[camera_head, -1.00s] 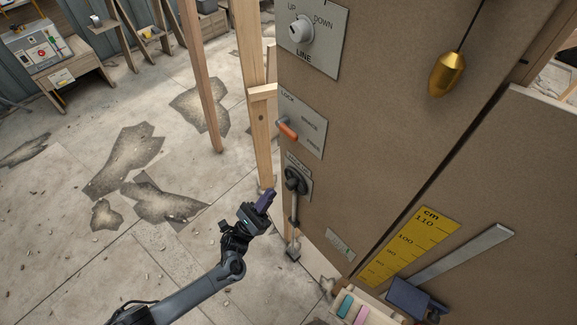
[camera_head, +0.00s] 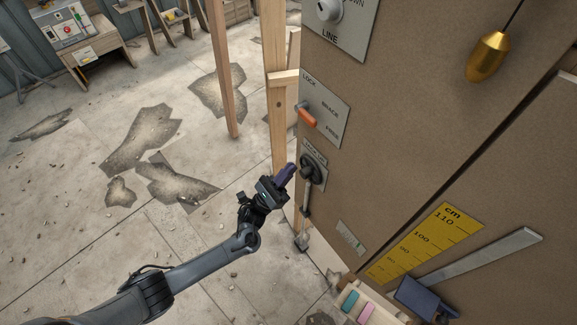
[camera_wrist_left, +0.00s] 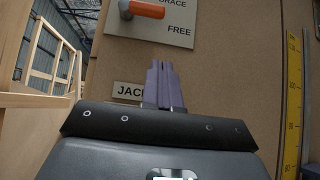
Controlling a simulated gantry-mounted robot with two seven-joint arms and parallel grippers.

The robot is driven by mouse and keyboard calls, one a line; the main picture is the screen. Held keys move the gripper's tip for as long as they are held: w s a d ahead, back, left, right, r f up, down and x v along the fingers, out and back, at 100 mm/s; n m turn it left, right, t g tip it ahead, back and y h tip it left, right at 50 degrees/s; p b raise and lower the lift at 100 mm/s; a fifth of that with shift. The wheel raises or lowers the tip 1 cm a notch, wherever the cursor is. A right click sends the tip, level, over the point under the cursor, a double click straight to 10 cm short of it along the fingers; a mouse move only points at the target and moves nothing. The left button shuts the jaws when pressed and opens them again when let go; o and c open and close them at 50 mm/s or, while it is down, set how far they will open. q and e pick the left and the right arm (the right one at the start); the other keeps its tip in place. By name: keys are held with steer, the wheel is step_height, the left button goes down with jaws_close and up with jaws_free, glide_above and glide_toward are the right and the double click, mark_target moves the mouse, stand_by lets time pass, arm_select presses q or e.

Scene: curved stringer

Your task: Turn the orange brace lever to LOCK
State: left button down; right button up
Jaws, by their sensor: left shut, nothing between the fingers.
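The orange brace lever (camera_head: 306,117) sits on a grey plate (camera_head: 325,112) marked LOCK, BRACE and FREE on the brown panel. It points down and right from its pivot, and its exact setting is hard to tell. In the left wrist view the lever (camera_wrist_left: 147,10) lies nearly level at the top of the picture, with FREE below and right of it. My left gripper (camera_head: 291,170) is below the lever, apart from it. Its purple fingers (camera_wrist_left: 160,84) are shut and empty, close to the JACK label (camera_wrist_left: 128,91). My right gripper is out of view.
A black crank (camera_head: 311,168) is mounted beside the left gripper. The LINE knob (camera_head: 330,10) is above the lever plate. A brass plumb bob (camera_head: 490,56) hangs at right. Wooden posts (camera_head: 277,80) stand just left of the panel. A yellow cm scale (camera_head: 412,245) is lower right.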

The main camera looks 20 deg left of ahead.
mark_target(316, 127)
arm_select(q)
steer(key=shift+w+d+r+p, duration=0.45)
steer(key=shift+w+r, duration=0.4)
steer(key=shift+r, duration=0.75)
steer(key=shift+w+d+r+p, duration=0.3)
steer(key=shift+w+d+r, duration=0.35)
steer(key=shift+r, duration=1)
steer(key=shift+w+d+r+p, duration=0.35)
steer(key=shift+w+r, duration=0.65)
steer(key=shift+r, duration=0.6)
steer(key=shift+r+n, duration=0.1)
steer(key=shift+n, duration=0.2)
steer(key=shift+s+r+n+t+y+p, duration=0.15)
steer(key=shift+n+t+y+p, duration=0.35)
steer(key=shift+y, duration=0.3)
steer(key=shift+r+n+y+p, duration=0.15)
steer(key=shift+n+y+p, duration=0.2)
steer(key=shift+n, duration=0.25)
